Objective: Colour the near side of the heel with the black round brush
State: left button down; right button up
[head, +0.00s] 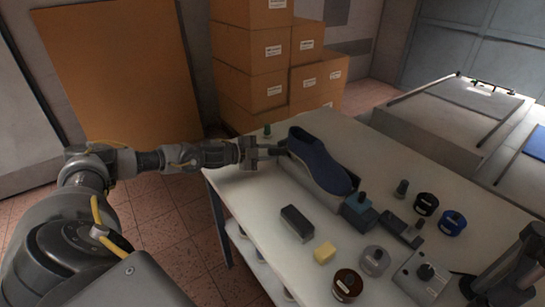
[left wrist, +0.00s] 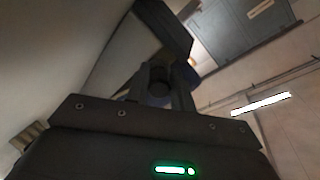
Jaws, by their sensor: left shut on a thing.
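A dark blue shoe (head: 322,160) sits on a grey support on the white table. Its heel end points to the back left and its toe to the front right. My left gripper (head: 268,151) is at the heel end, shut on a slim dark handle, likely the black round brush. In the left wrist view a dark round piece (left wrist: 160,88) shows between the fingers. The brush tip is too small to make out, so I cannot tell whether it touches the heel. A dark jointed part (head: 505,275) at the lower right may be my right gripper; its jaws are unclear.
Lidded jars stand on the right: black (head: 426,204), blue (head: 452,222), clear grey (head: 375,261) and brown (head: 347,285). The table's left front (head: 242,205) is clear.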

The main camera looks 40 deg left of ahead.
pick_arm(q)
jog(key=shift+w+a, duration=0.15)
jog(key=shift+a, duration=0.3)
jog(key=shift+s+a+p, duration=0.15)
jog(key=shift+s+a, duration=0.15)
jog(key=shift+s, duration=0.65)
jog(key=shift+s+a+p, duration=0.1)
jog(key=shift+s+a, duration=0.15)
jog(key=shift+s, duration=0.75)
jog(key=shift+s+a+p, duration=0.15)
jog(key=shift+s+a, duration=0.15)
jog(key=shift+s, duration=0.65)
jog(key=shift+s+a+p, duration=0.2)
jog(key=shift+s+a, duration=0.05)
jog(key=shift+s, duration=0.5)
jog(key=shift+s+a+p, duration=0.2)
jog(key=shift+s, duration=0.5)
jog(key=shift+w, duration=0.15)
jog(key=shift+w+d+b, duration=0.15)
jog(key=shift+w+d, duration=0.2)
jog(key=shift+w, duration=0.85)
jog(key=shift+w+d+b, duration=0.1)
jog(key=shift+w+d, duration=0.25)
jog(key=shift+w, duration=0.8)
jog(key=shift+w+d+b, duration=0.15)
jog(key=shift+w+d, duration=0.2)
jog(key=shift+w, duration=0.85)
